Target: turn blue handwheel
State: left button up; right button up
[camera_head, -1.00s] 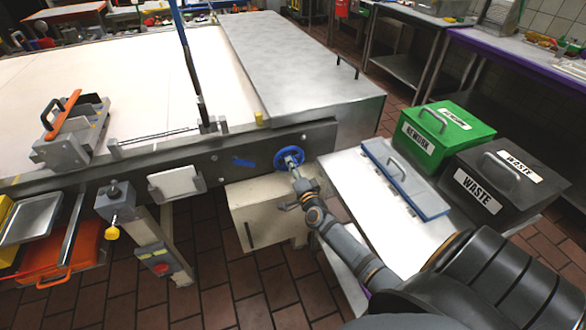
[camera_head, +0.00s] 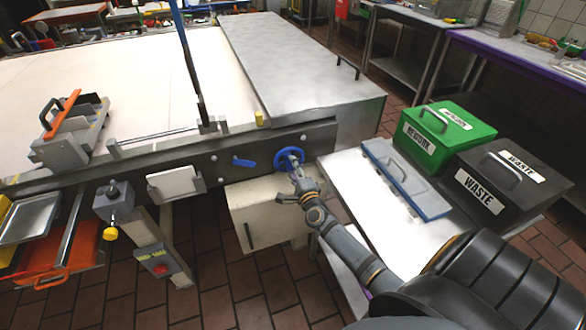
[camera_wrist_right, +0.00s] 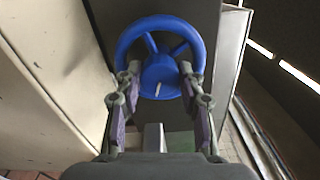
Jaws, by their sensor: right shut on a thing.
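The blue handwheel (camera_head: 289,158) is mounted on the dark side rail of the conveyor table, left of centre of the head view's right half. In the right wrist view the blue handwheel (camera_wrist_right: 160,32) fills the top middle, with its spokes and hub showing. My right gripper (camera_head: 294,172) is at the wheel. In the wrist view the fingers of my right gripper (camera_wrist_right: 160,90) lie on either side of the hub and lower rim, shut on the wheel. My left gripper is not in view.
A blue lever (camera_head: 243,162) sits on the rail left of the wheel. A beige box (camera_head: 262,212) stands below.

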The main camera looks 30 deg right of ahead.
dwell(0.3)
jog(key=o, duration=1.2)
jog(key=shift+s+a, duration=0.1)
jog(key=shift+s, duration=0.2)
jog(key=v, duration=1.1)
jog(key=shift+s, duration=0.2)
jog(key=shift+f, duration=0.1)
